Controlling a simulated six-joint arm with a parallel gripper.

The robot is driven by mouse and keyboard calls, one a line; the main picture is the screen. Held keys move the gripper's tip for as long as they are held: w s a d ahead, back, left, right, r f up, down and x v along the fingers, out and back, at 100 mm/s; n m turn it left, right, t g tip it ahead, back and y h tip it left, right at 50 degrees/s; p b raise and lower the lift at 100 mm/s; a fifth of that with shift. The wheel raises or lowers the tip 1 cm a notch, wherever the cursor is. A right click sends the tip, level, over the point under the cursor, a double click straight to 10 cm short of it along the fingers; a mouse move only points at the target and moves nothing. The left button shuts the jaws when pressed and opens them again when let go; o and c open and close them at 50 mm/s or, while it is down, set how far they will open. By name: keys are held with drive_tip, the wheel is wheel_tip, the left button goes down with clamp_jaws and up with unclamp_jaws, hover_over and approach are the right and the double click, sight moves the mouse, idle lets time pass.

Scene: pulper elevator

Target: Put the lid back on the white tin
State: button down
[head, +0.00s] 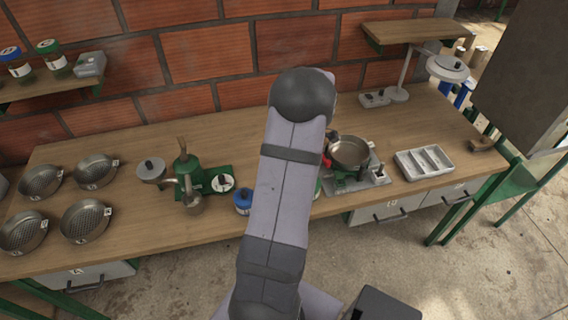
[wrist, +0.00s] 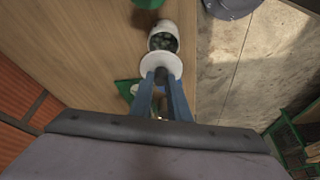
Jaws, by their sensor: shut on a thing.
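In the wrist view, my gripper (wrist: 161,76) is shut on the dark knob of a round white lid (wrist: 149,67). The white tin (wrist: 155,28) stands near the edge of the wooden bench, open, with dark greenish contents showing inside. The lid is beside the tin's mouth in the picture and overlaps its near rim. I cannot tell the height of the lid or whether it touches the tin. In the head view, my own arm hides the gripper, the lid and the tin.
A blue-lidded jar (head: 243,202) stands left of my arm, near a green hand-cranked machine (head: 187,170). To the right are a steel pan (head: 349,151) and a white compartment tray (head: 424,163). Several round sieves (head: 86,221) lie at the left. The back middle of the bench (head: 232,128) is clear.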

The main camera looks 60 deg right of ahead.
drive_tip(key=shift+n+y, duration=0.3)
drive_tip(key=shift+n, duration=0.4)
drive_tip(key=shift+f, duration=0.15)
drive_tip(key=shift+g, duration=0.3)
drive_tip(key=shift+f+b, duration=1)
drive_tip(key=shift+f, duration=1)
drive_tip(key=shift+f+b, duration=1.05)
drive_tip(key=shift+b, duration=0.55)
drive_tip(key=shift+f+b, duration=0.2)
drive_tip(key=shift+b, duration=0.4)
idle(0.6)
